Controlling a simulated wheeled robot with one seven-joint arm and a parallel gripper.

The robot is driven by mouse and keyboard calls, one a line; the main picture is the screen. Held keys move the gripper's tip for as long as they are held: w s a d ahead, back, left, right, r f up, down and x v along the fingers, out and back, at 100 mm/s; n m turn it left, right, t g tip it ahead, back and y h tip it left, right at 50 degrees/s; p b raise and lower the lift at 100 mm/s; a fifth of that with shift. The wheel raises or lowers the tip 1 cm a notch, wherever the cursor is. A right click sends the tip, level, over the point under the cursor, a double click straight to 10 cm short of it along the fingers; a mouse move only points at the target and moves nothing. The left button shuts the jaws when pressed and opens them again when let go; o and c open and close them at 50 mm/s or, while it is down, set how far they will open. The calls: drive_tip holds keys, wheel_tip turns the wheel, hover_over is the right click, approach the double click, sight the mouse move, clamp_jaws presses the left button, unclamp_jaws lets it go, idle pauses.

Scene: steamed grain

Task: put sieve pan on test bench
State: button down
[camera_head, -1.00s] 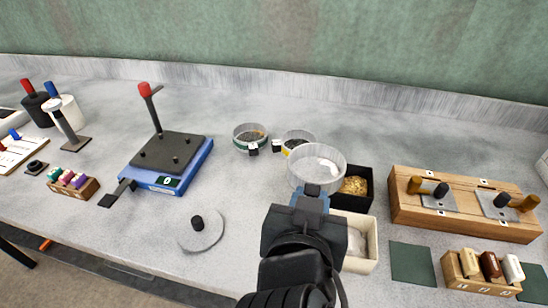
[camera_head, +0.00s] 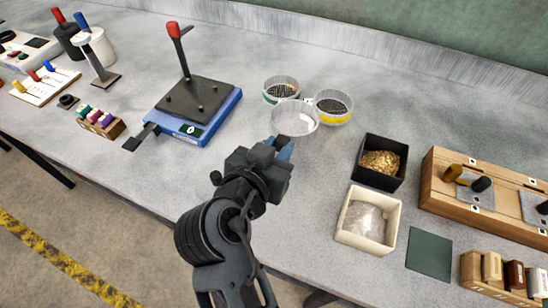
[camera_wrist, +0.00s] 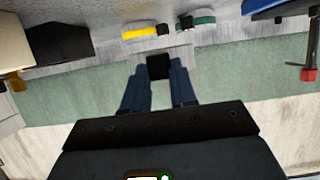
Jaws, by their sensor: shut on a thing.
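The sieve pan (camera_head: 296,118), a clear, round, shallow dish, is in my gripper (camera_head: 284,148) in the head view. My gripper is shut on the pan's black handle block (camera_wrist: 158,66), which shows between the blue fingers in the wrist view. The pan looks roughly level, in front of two other pans; I cannot tell its exact height over the bench. The grey test bench (camera_head: 315,185) lies below. One other pan with a green band (camera_head: 281,90) holds dark grains. The other, with a yellow band (camera_head: 333,106), also holds dark grains.
A blue scale (camera_head: 196,110) with a red-topped post stands to the left. A black box (camera_head: 361,176) of golden grain and a cream box (camera_head: 344,236) stand to the right, near a wooden rack (camera_head: 436,205). Bare bench lies between scale and boxes.

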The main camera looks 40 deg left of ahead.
drive_tip(key=shift+a+f, duration=0.3)
drive_tip(key=shift+f, duration=0.15)
wheel_tip(320, 180, down, 3)
drive_tip(key=shift+s+f+p, duration=0.1)
drive_tip(key=shift+p, duration=0.25)
drive_tip(key=shift+f, duration=0.15)
drive_tip(key=shift+f+b, duration=0.35)
drive_tip(key=shift+b, duration=0.1)
drive_tip(key=shift+f, duration=0.15)
